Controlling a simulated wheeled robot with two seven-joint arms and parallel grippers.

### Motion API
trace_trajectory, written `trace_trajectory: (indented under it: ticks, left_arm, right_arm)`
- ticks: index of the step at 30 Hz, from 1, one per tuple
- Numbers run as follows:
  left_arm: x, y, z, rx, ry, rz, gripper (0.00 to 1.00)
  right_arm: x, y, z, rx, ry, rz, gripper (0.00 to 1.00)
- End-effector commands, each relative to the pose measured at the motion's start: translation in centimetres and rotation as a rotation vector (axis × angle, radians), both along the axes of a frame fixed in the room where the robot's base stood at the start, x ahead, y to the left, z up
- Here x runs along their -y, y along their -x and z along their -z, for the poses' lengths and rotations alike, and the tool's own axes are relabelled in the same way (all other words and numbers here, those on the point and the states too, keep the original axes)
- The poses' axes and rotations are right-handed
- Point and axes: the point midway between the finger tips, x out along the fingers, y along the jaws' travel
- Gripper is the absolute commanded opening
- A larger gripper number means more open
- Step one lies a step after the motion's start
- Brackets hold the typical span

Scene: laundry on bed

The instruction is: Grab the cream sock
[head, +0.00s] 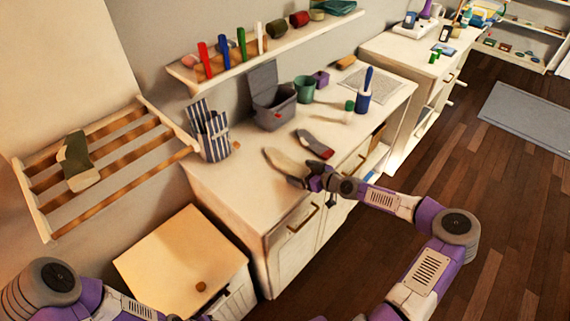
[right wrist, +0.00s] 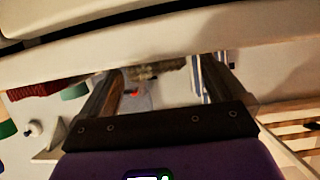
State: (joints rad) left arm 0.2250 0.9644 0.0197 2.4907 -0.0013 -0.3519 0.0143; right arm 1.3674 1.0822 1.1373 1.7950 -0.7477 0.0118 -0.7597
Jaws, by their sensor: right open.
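The cream sock (head: 284,162) lies flat on the counter near its front edge. My right gripper (head: 311,182) is at the right end of this sock, over the counter's front edge. In the right wrist view the two fingers of my right gripper (right wrist: 158,88) are spread apart. A tan, knobbly strip (right wrist: 158,70), probably the cream sock, shows beyond and between the fingertips. I cannot tell whether they touch it. My left arm comes in at the bottom left of the head view, and its gripper is out of view.
A dark sock with red parts (head: 316,144) lies just behind the cream one. A grey bin (head: 273,112) and a striped bag (head: 211,135) stand farther back on the counter (head: 232,178).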

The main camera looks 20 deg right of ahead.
Motion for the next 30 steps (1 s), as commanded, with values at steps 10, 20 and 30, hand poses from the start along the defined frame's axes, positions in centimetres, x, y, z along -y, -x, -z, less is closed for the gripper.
trace_trajectory:
  ticks: [10, 20, 30]
  left_arm:
    - [0.0, 0.0, 0.0, 0.000, 0.000, 0.000, 0.43]
    - [0.0, 0.0, 0.0, 0.000, 0.000, 0.000, 0.43]
    - [0.0, 0.0, -0.6, 0.000, 0.000, 0.000, 0.43]
  right_arm:
    - [0.0, 0.0, 0.0, 0.000, -0.001, 0.000, 0.74]
    - [0.0, 0.0, 0.0, 0.000, -0.001, 0.000, 0.40]
    - [0.0, 0.0, -2.1, 0.002, 0.002, 0.000, 0.40]
